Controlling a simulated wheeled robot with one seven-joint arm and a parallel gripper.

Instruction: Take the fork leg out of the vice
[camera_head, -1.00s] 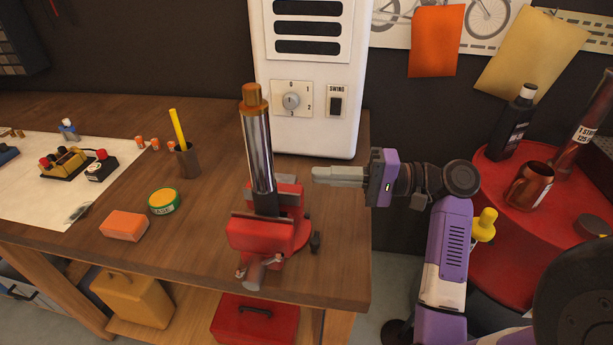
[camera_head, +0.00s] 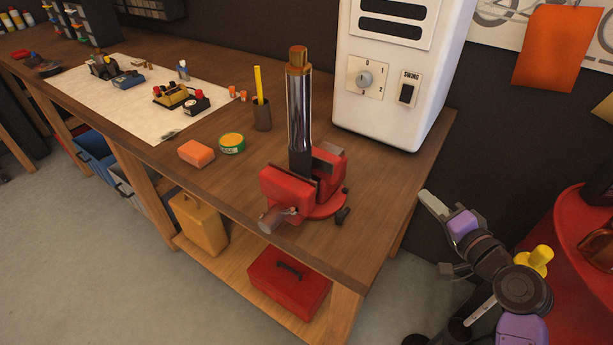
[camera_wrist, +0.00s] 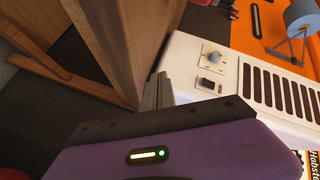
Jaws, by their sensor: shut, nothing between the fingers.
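The fork leg (camera_head: 299,105) is a chrome tube with a copper-brown top and a dark lower end. It stands upright in the red vice (camera_head: 285,190) near the right end of the workbench. The vice's jaws are around its lower end. My gripper (camera_head: 424,194) is to the right of the bench, past its right edge and well apart from the vice. Its fingers are shut and empty. In the wrist view the fingers (camera_wrist: 157,92) point toward the bench's wood and the white unit; neither vice nor fork leg shows there.
A white heater-like unit (camera_head: 393,110) stands at the bench's back right. An orange block (camera_head: 196,152), green-rimmed tin (camera_head: 232,142) and pencil cup (camera_head: 262,115) lie left of the vice. A red round-topped drum (camera_head: 575,240) is at far right. Boxes sit on the lower shelf.

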